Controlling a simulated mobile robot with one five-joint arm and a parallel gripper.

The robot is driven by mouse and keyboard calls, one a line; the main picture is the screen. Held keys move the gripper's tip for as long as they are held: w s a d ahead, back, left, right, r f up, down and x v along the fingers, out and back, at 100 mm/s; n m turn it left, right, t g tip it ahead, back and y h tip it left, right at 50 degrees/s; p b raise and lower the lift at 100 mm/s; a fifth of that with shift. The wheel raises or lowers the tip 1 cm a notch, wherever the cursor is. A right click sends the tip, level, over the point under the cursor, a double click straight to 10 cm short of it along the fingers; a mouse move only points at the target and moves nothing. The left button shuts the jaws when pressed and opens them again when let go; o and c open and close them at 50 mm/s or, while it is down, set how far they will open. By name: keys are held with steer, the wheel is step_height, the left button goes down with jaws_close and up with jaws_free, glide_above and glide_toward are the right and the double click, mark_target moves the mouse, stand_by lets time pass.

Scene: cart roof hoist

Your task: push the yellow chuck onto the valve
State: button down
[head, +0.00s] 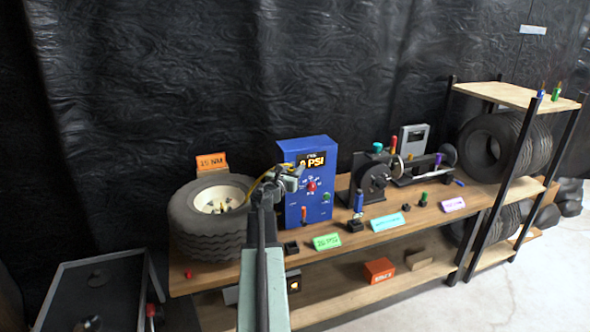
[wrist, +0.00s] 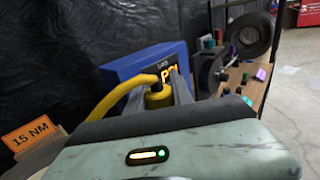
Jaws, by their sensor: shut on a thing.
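My gripper (head: 292,172) is in front of the upper left of the blue inflator box (head: 318,205), above the bench and right of the tyre. In the wrist view the yellow chuck (wrist: 158,98) sits between my two fingers, which are shut on it. A yellow hose (wrist: 112,98) bends away from it to the left; it also shows in the head view (head: 262,180). The tyre (head: 205,238) lies flat on the bench's left end, with a cream rim (head: 220,197) facing up. The valve is too small to make out for certain. The chuck is apart from the tyre.
The box display (head: 312,160) appears to read 0 PSI. An orange 15 NM sign (head: 211,161) stands behind the tyre. A black machine (head: 372,180), small blocks and coloured labels occupy the bench to the right. A shelf rack (head: 515,95) holds more tyres.

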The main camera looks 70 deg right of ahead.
steer(key=shift+w+r, duration=0.1)
steer(key=shift+r, duration=0.15)
steer(key=w+a, duration=0.3)
steer(key=w, duration=1)
steer(key=w+a, duration=0.4)
steer(key=w, duration=1)
steer(key=shift+a, duration=0.1)
step_height(320, 180, down, 6)
steer(key=b, duration=0.6)
steer(key=shift+f+b, duration=0.2)
steer(key=shift+b, duration=0.1)
steer(key=shift+f+b, duration=1.7)
stand_by(0.8)
steer(key=c, duration=1)
jaws_free()
steer(key=shift+c, duration=0.2)
steer(key=shift+a, duration=0.1)
